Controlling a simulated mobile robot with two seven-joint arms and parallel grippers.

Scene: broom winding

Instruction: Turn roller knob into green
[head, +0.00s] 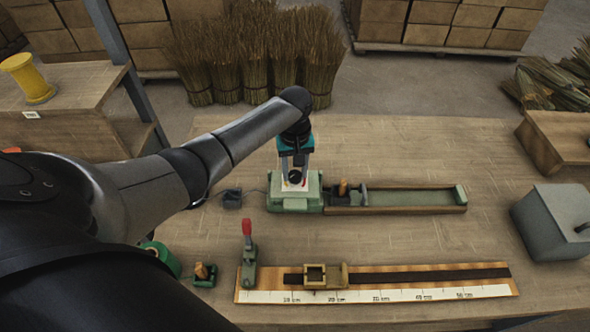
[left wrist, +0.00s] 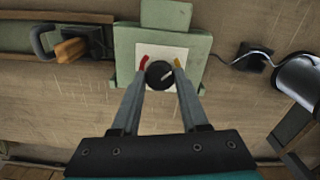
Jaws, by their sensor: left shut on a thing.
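The roller knob (left wrist: 158,75) is a round black dial with a pale pointer line, set on a white plate (left wrist: 158,52) on a green machine (left wrist: 122,50). In the left wrist view the pointer slants to the upper right. A red mark (left wrist: 143,62) shows to the knob's upper left and a yellow-orange mark (left wrist: 177,63) to its upper right. I cannot make out a green mark. My left gripper (left wrist: 160,78) has its two fingers shut on the knob's sides. In the head view the gripper (head: 294,181) comes down onto the machine (head: 292,205). My right gripper is not in view.
A long green trough (head: 410,198) extends right from the machine. In front lie a ruler board (head: 400,276) and a red-handled lever (head: 247,230). A grey box (head: 555,225) stands at the right. Broom bundles (head: 255,50) stand behind the table.

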